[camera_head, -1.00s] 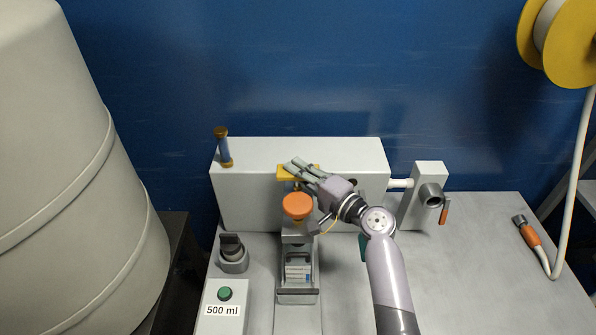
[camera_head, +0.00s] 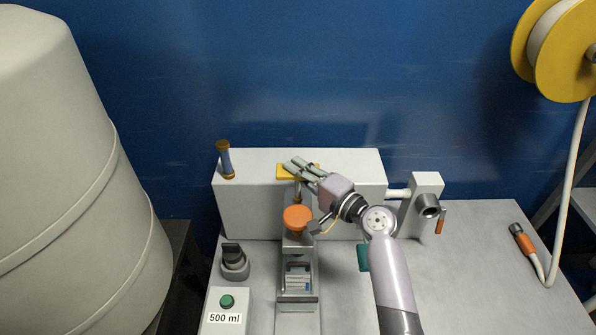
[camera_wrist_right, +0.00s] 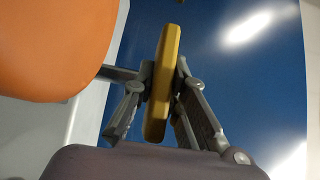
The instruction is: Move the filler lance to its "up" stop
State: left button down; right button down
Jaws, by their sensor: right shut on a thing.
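The filler lance shows as a yellow handle plate (camera_head: 284,172) on a thin metal rod (camera_head: 298,192), in front of a pale grey box. My right gripper (camera_head: 292,166) is shut on the yellow handle. In the right wrist view the handle (camera_wrist_right: 163,85) stands on edge between the two fingers (camera_wrist_right: 162,88). An orange round head (camera_head: 298,217) sits just below the handle, and a stretch of rod shows between them. The lance's lower end is hidden. My left gripper is not in view.
A grey box (camera_head: 245,205) stands behind, with a blue brass-ended cylinder (camera_head: 226,160) on it. An orange-handled valve (camera_head: 428,207) and a hose nozzle (camera_head: 524,240) are right.

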jog(key=c, duration=1.7)
grip_release()
jog(key=shift+r, duration=0.3)
jog(key=shift+o, duration=0.5)
jog(key=shift+f, duration=0.15)
jog(key=v, duration=1.2)
